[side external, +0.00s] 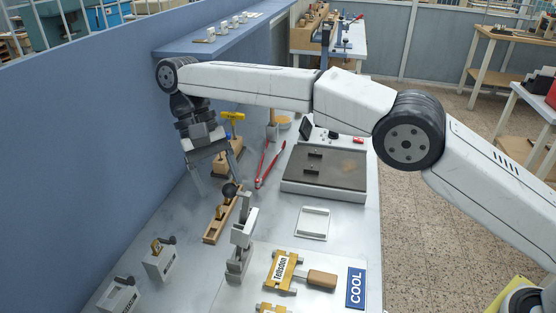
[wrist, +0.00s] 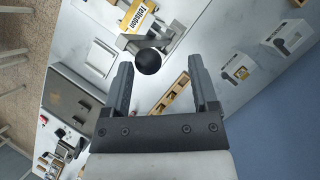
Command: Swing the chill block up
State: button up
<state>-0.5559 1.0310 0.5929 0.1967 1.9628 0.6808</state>
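The chill block appears to be part of the grey metal hinged fixture (side external: 241,240) at the front of the bench; I cannot make out the block separately. A black ball knob (side external: 230,190) tops its arm. In the wrist view the knob (wrist: 147,62) shows between the finger ends, nearer the left finger. My gripper (wrist: 160,63) is open and empty, pointing down over the bench. In the side view my gripper (side external: 217,186) is at the knob, with the fingers partly hard to make out. I cannot tell whether they touch it.
A wooden rack (side external: 218,220), red tongs (side external: 265,165) and a hotplate (side external: 325,172) are nearby. Small grey boxes (side external: 160,258) stand left.

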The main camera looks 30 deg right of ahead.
jog(key=s+d+r, duration=0.7)
jog(key=s+r, duration=0.3)
jog(key=s, duration=0.2)
jog(key=shift+r, duration=0.15)
dwell(0.8)
dwell(0.4)
jog(key=d+f+m, duration=0.2)
jog(key=f+m, duration=0.4)
jog(key=m, duration=0.1)
jog(key=w+d+f+m+t+y, duration=0.1)
jog(key=d+f+m, duration=0.2)
jog(key=f+m, duration=0.3)
jog(key=d+f+m+y, duration=0.1)
jog(key=d+f+m, duration=0.2)
jog(key=f+m, duration=0.4)
jog(key=shift+w+f+m, duration=0.15)
jog(key=shift+f+m, duration=0.15)
jog(key=shift+f, duration=0.35)
jog(key=shift+x, duration=3.9)
